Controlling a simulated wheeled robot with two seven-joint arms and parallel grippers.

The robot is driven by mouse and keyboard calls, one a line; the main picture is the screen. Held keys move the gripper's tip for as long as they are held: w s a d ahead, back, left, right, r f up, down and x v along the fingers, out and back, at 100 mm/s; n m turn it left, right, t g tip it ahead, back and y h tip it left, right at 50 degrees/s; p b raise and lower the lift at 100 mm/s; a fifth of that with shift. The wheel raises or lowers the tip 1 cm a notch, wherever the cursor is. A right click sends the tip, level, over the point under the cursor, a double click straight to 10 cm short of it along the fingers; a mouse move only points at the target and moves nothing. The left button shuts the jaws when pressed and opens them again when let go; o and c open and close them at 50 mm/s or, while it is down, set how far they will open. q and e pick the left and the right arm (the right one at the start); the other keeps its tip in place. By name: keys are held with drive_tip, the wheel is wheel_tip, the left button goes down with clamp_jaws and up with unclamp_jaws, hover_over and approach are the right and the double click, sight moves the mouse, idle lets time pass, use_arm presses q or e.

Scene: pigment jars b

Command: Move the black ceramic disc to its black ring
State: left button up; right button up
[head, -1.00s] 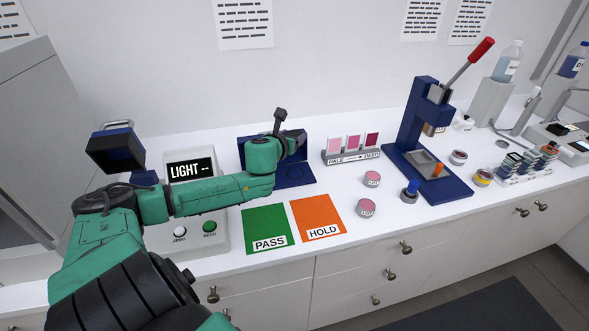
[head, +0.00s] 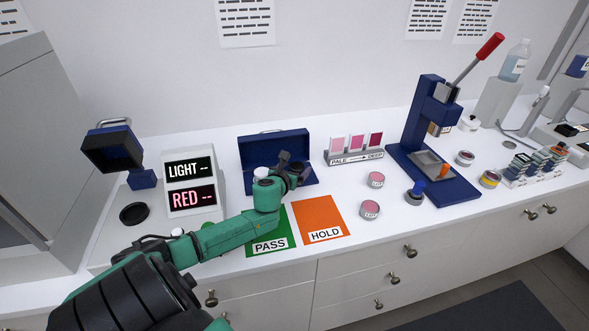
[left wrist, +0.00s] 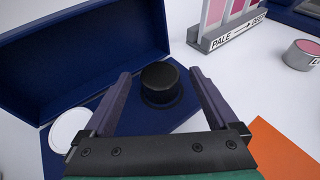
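The black ceramic disc (left wrist: 160,78) is a short black cylinder standing in the open blue case, in the left wrist view. A dark round seat surrounds its foot. My left gripper (left wrist: 160,78) is open, its two fingers spread on either side of the disc; I cannot tell whether they touch it. In the head view my left gripper (head: 290,168) is over the case and partly hides the disc. A black ring (head: 134,214) lies on the pale base below the blue instrument head at left. My right gripper is not in view.
A white disc (left wrist: 70,130) sits in the blue case (head: 275,148) to the left of the black one. The display box (head: 190,180) stands between ring and case. Green PASS (head: 268,240) and orange HOLD (head: 320,218) mats lie in front. Jars and a blue press (head: 425,140) are right.

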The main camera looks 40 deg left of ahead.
use_arm(q)
drive_tip(key=shift+s+r, duration=0.1)
drive_tip(key=shift+s+d, duration=0.1)
drive_tip(key=shift+s, duration=0.2)
drive_tip(key=p+v, duration=0.1)
drive_tip(key=v, duration=1)
drive_tip(key=shift+s+d+r, duration=0.1)
drive_tip(key=shift+d+r, duration=0.05)
drive_tip(key=shift+r, duration=0.05)
